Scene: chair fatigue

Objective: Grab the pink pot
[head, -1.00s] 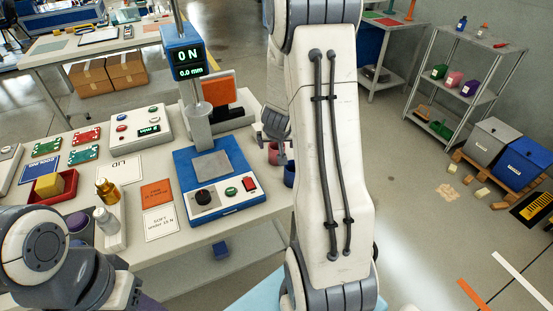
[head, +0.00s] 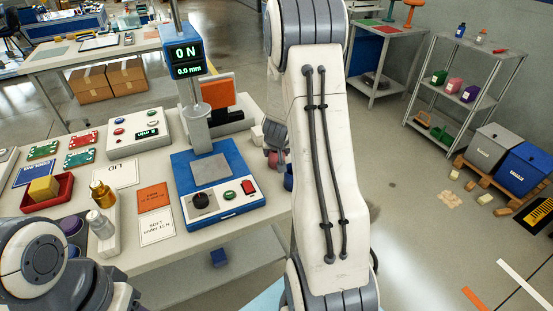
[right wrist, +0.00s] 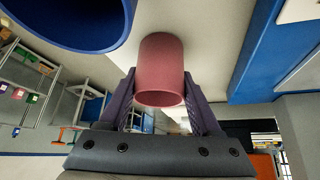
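The pink pot (head: 271,159) stands at the right edge of the near table, mostly hidden behind my right arm and gripper. In the right wrist view, the pink pot (right wrist: 161,65) is between the two fingers of my right gripper (right wrist: 158,88), its open rim towards the camera. My right gripper (head: 275,140) is open, one finger on each side of the pot. The fingers look close to its walls, and I see no clear contact. My left arm shows at the lower left of the head view; its gripper is out of view.
A blue pot (right wrist: 75,22) stands close beside the pink one and shows partly in the head view (head: 288,180). The blue test stand (head: 215,185) is to the left on the table. A shelf rack (head: 465,85) and bins stand at the right.

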